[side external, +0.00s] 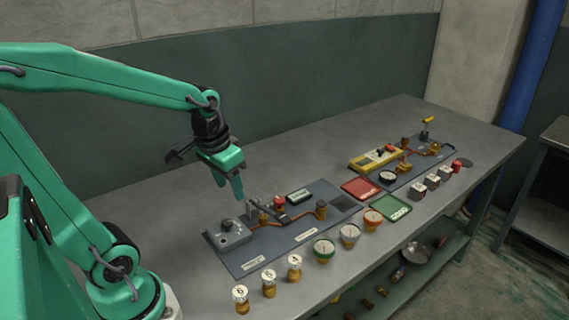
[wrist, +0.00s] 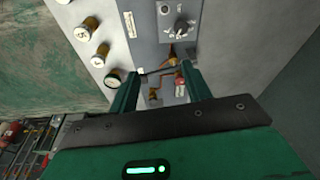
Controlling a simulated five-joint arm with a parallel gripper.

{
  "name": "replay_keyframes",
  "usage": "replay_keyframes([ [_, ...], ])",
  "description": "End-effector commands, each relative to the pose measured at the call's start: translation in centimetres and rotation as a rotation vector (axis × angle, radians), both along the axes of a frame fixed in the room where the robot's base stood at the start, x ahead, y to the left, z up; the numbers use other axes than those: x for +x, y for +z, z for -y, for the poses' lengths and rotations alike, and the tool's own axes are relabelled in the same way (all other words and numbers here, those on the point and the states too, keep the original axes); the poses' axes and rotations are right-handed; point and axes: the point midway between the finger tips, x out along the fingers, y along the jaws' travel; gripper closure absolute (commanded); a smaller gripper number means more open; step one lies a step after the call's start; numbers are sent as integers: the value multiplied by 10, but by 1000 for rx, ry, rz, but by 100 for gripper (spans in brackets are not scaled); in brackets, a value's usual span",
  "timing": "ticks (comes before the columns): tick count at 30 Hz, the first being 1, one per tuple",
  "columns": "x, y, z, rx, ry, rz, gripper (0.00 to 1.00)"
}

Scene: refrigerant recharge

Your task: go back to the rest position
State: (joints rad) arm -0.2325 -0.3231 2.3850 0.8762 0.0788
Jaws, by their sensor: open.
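My gripper (side external: 238,190) is open and hangs above the left part of the bench, with its fingers pointing down and nothing between them. In the wrist view the two fingers of my gripper (wrist: 161,84) stand apart over the near dark panel (wrist: 146,34). That panel (side external: 275,252) carries a grey box with a knob (side external: 229,232), brass fittings, a copper pipe and a red-topped part (side external: 281,202). The knob box (wrist: 180,24) and copper pipe (wrist: 168,68) also show in the wrist view. The fingers are apart from all of these.
Several numbered brass cylinders (side external: 268,283) and round gauges (side external: 349,235) line the bench's front. A red tray (side external: 361,188) and green tray (side external: 391,207) lie between the panels. A yellow device (side external: 375,158) is farther back. The bench's back left is clear.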

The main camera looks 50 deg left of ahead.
Motion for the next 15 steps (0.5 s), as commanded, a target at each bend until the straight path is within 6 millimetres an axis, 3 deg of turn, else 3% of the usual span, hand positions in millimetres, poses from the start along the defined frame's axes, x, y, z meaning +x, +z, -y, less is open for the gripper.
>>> replay_keyframes([
  [6, -13, 28, 28, 13, -64, 115, 52],
  [15, -35, 53, 55, 12, -135, 249, 52],
])
